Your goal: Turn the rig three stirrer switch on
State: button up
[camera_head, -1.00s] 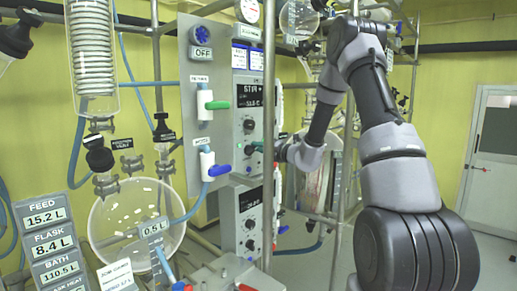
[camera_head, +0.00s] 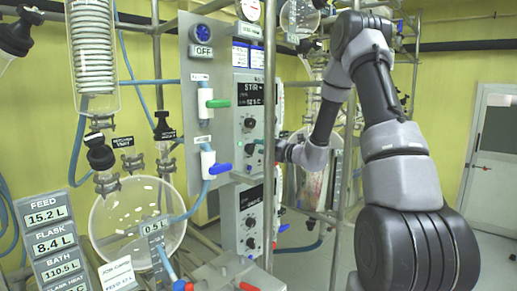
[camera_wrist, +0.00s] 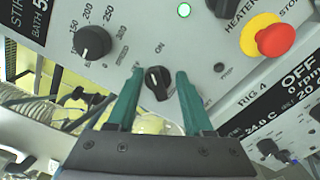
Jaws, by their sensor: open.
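In the wrist view a small black rotary switch (camera_wrist: 158,83) sits on the grey control panel, below a printed ON mark. A pale mark shows on its face, but I cannot tell its setting surely. My gripper (camera_wrist: 160,72) has green fingers, open, one on each side of the switch. I cannot tell whether they touch it. In the head view my gripper (camera_head: 262,148) is at the face of the upper control box (camera_head: 247,105), which has a STIR display. The switch is hard to make out there. I cannot read this panel's rig number.
A larger black dial (camera_wrist: 93,41) and a red emergency button (camera_wrist: 275,39) on yellow flank the switch. A neighbouring panel is marked RIG 4 (camera_wrist: 252,97). A lower control box (camera_head: 250,215), a metal post (camera_head: 269,70) and a blue-handled valve (camera_head: 208,165) stand close to my arm.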

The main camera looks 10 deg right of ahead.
aim_at(251, 149)
jog(key=v, duration=0.8)
jog(key=shift+s+d, duration=0.2)
jog(key=shift+s, duration=0.15)
jog(key=shift+o, duration=0.3)
jog(key=o, duration=0.5)
jog(key=shift+o, duration=0.7)
jog(key=shift+n, duration=0.5)
jog(key=w+a+n, duration=0.2)
jog(key=n, duration=0.5)
jog(key=w+a+n, duration=0.3)
jog(key=n, duration=0.4)
jog(key=w+a+f+n, duration=0.1)
jog(key=w+a+n, duration=0.1)
jog(key=n, duration=0.5)
jog(key=shift+w+a, duration=0.35)
jog(key=shift+a, duration=0.05)
